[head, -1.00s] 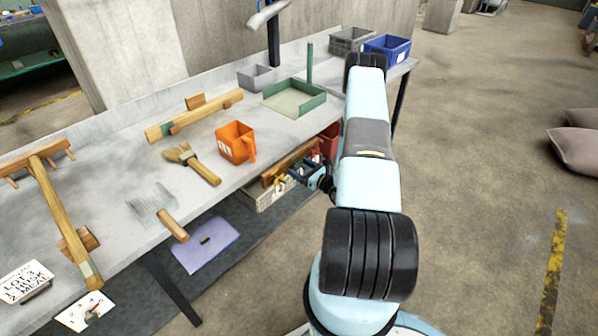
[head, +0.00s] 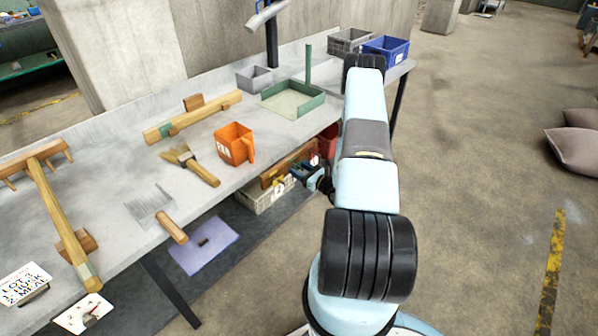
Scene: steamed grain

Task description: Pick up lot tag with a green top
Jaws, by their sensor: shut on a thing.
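My gripper (head: 297,172) is small and partly hidden at the open crate (head: 262,199) on the shelf under the table's front edge. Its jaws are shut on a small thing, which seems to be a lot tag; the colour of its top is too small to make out. A pale tag (head: 279,188) with a dark number shows at the crate's front, just below and left of the gripper. I cannot make out a green top on any tag. My arm hides the area to the right.
The table (head: 115,185) holds an orange scoop (head: 235,143), a brush (head: 190,164), a green tray (head: 292,99), a wooden rake (head: 62,225) and a blue bin (head: 386,49). A table leg (head: 170,290) stands at the front left. The floor on the right is mostly clear.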

